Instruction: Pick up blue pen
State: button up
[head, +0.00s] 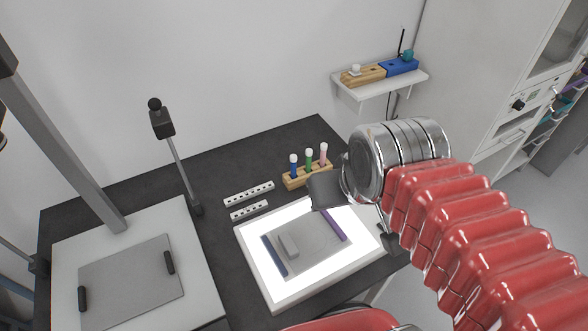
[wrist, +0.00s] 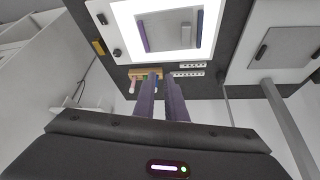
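The blue pen (head: 294,168) with a white cap stands upright in a small wooden holder (head: 293,185), left of a green pen (head: 309,160) and a pink pen (head: 323,154). In the head view my gripper (head: 322,190) shows as a dark block just right of and in front of the holder; its fingers cannot be made out there. In the wrist view the two purple fingers of my gripper (wrist: 163,78) are apart and point toward the holder (wrist: 139,72). A bit of the blue pen (wrist: 158,82) shows between them; I see no contact.
A lit white panel (head: 262,281) with a grey sheet and dark and purple bars lies in front of the holder. Two white perforated strips (head: 249,193) lie left of it. A grey-plated stand (head: 130,285) is at the left. A wall shelf (head: 380,86) hangs behind.

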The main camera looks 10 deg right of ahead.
jog(key=shift+o, duration=0.6)
jog(key=shift+w+f, duration=0.1)
jog(key=shift+f, duration=0.35)
jog(key=o, duration=0.5)
jog(key=shift+w+f+g, duration=0.8)
jog(key=shift+w+f, duration=0.15)
jog(key=shift+f, duration=0.1)
jog(key=shift+c, duration=0.2)
jog(key=m+g, duration=0.4)
jog(key=m, duration=0.3)
send_over(294, 156)
jog(key=f, duration=0.8)
jog(key=shift+w+f, duration=0.15)
jog(key=shift+w, duration=0.05)
jog(key=shift+s+m, duration=0.2)
jog(key=shift+m, duration=0.2)
jog(key=shift+f, duration=0.1)
jog(key=shift+f, duration=4.3)
